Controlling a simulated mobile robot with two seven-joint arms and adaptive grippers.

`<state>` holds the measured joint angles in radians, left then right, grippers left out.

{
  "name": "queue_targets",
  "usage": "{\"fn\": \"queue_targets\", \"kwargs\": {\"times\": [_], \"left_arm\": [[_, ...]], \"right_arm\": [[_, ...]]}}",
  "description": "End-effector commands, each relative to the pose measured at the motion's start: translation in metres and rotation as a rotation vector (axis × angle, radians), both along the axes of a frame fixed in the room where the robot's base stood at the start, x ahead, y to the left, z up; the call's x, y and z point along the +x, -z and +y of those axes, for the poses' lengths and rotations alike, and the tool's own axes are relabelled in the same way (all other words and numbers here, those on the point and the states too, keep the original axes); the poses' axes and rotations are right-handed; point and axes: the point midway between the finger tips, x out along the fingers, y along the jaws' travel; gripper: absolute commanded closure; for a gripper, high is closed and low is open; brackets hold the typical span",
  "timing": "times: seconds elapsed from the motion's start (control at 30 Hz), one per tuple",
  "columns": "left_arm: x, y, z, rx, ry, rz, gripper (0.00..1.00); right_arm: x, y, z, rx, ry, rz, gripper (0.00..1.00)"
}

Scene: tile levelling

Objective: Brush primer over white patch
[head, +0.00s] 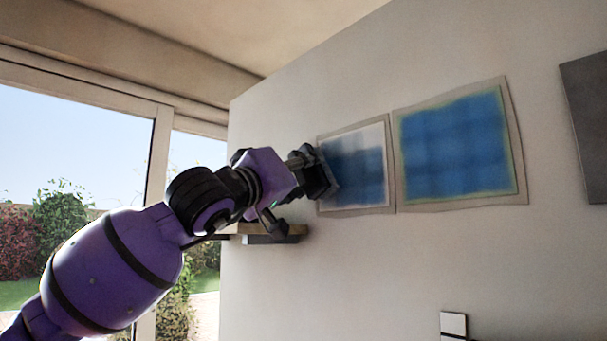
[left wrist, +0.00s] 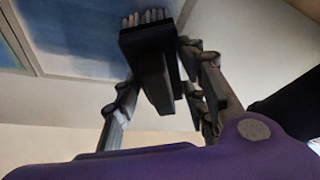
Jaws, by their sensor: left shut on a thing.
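My left gripper (head: 309,174) is at the left edge of the smaller wall patch (head: 357,174). It is shut on a dark brush (left wrist: 152,62), which the left wrist view shows between the fingers with its pale bristles towards the wall. In the head view the brush (head: 328,172) is at the patch's left side; whether the bristles touch the wall I cannot tell. This patch is blue over much of its area, darker in the middle and lower right, with a pale strip along the top. The larger patch (head: 457,147) to its right is blue nearly throughout. My right gripper is not in view.
A small shelf (head: 272,232) juts from the wall below my left gripper. A dark panel (head: 588,125) hangs at the far right. White and dark blocks (head: 453,324) show at the bottom. Glazed doors stand at the left.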

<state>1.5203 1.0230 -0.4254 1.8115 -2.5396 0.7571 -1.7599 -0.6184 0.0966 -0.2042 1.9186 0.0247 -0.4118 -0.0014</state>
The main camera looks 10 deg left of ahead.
Motion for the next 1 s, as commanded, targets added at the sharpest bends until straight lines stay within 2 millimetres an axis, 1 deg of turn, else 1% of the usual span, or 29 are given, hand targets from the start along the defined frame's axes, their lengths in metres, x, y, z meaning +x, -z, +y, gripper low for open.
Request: {"fn": "queue_targets", "kwargs": {"times": [0.03, 0.07, 0.27, 0.53, 0.77, 1.0], "left_arm": [[-0.004, -0.009, 0.0, -0.001, 0.001, -0.007, 0.82], [-0.004, -0.01, 0.0, 0.0, 0.001, -0.007, 0.82], [-0.005, -0.008, -0.005, 0.0, 0.002, -0.003, 0.82], [-0.02, -0.008, -0.025, 0.0, 0.004, -0.004, 0.82], [-0.023, -0.006, -0.031, 0.0, 0.002, -0.002, 0.82], [-0.036, -0.006, -0.045, 0.001, 0.004, -0.003, 0.82]], "right_arm": [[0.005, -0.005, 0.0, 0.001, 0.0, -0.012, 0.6], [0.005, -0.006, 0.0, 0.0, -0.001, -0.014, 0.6], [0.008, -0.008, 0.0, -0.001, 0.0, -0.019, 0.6], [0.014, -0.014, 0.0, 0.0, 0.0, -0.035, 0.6], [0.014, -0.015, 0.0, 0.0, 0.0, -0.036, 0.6], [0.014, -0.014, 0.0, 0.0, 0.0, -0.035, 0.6]]}}
